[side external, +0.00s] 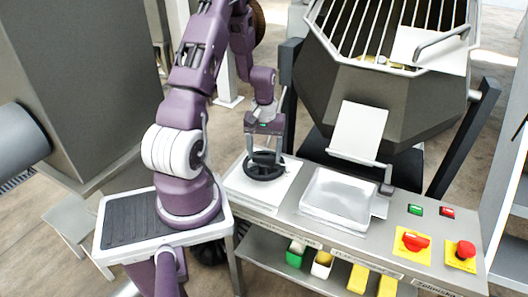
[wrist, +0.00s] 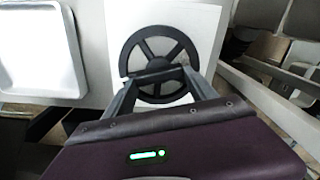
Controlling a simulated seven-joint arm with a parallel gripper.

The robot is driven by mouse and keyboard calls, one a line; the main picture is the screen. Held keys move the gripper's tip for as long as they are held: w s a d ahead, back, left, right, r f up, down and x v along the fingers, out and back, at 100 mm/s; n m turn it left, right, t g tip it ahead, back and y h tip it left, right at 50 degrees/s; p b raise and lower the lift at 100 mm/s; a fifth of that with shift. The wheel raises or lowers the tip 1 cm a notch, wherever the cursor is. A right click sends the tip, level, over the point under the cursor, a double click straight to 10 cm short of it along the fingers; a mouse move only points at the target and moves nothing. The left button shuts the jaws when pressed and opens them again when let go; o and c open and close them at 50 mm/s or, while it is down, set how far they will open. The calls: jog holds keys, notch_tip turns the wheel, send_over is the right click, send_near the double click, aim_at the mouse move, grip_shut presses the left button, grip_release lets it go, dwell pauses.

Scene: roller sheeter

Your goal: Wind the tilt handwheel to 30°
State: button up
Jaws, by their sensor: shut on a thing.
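The tilt handwheel (side external: 264,165) is a black spoked wheel lying flat on a white plate at the left end of the steel bench. It also shows in the wrist view (wrist: 160,42), with its hub and spokes clear and its near rim partly hidden by my fingers. My gripper (side external: 264,157) points down over the wheel. In the wrist view my gripper (wrist: 162,90) has its two fingers at the near part of the wheel, shut on it. The exact contact is partly hidden. No angle scale is readable.
A large grey hopper (side external: 390,105) with a barred top (side external: 375,25) stands behind the bench. A steel tray (side external: 338,198) lies right of the wheel. A red emergency button (side external: 466,250) and a red rotary switch (side external: 415,240) are at the right. Bins (side external: 322,264) sit below.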

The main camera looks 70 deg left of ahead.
jog(key=shift+m, duration=0.3)
dwell(0.4)
jog(key=o, duration=1.4)
jog(key=shift+c, duration=0.2)
notch_tip(320, 180, up, 7)
jog(key=shift+r, duration=0.1)
